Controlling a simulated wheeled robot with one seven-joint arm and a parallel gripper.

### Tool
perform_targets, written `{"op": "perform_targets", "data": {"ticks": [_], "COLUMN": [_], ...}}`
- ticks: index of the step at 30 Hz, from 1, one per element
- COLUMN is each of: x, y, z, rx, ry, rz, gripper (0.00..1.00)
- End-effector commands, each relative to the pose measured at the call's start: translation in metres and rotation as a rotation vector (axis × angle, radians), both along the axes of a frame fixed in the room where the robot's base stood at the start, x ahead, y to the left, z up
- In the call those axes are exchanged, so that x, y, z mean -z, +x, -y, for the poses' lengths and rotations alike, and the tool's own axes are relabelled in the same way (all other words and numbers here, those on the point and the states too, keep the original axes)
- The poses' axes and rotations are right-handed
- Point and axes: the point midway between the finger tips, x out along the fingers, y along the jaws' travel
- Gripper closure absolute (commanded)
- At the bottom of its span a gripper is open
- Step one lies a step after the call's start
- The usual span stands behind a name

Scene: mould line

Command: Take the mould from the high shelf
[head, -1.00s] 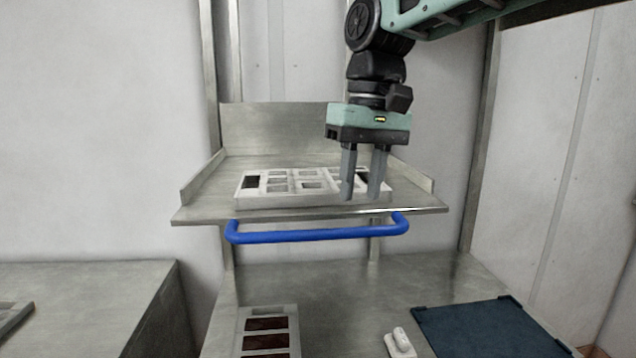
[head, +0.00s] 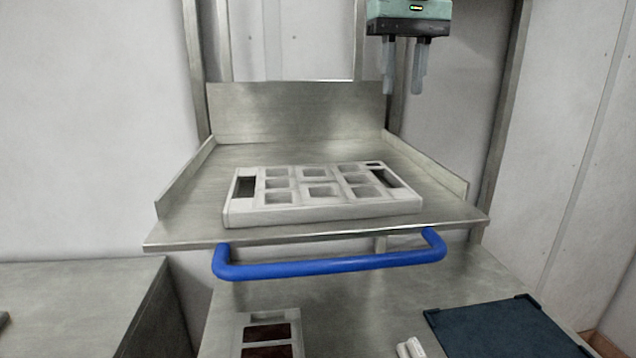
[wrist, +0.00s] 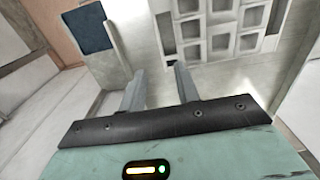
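The mould (head: 322,211) is a pale grey block with several square cavities and a dark slot near each end. It lies flat on the metal high shelf (head: 300,156). My gripper (head: 404,88) is above and to the right of the mould in the head view, pointing down, its fingers apart with nothing between them. In the wrist view, my gripper (wrist: 160,90) shows two spread fingers, and the mould (wrist: 222,32) shows beyond them at the top right, clear of the fingers.
A blue bar (head: 330,267) runs along the shelf's front edge. Low side walls and a back plate border the shelf. On the bench below are another mould (head: 254,318) with dark fillings, a small white object (head: 410,348) and a dark blue mat (head: 496,332).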

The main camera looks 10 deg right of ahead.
Motion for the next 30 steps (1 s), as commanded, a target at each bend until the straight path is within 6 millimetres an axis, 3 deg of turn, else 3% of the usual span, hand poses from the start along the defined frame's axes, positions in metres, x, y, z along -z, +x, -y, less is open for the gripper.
{"op": "perform_targets", "data": {"ticks": [12,23,30], "x": [0.08,0.108,0.141], "y": [-0.001,-0.002,-0.006], "z": [0.0,0.001,0.003], "rx": [-0.002,-0.001,-0.001], "ry": [-0.001,0.0,-0.001], "rz": [-0.004,-0.003,-0.004], "gripper": [0.68,0.68,0.68]}}
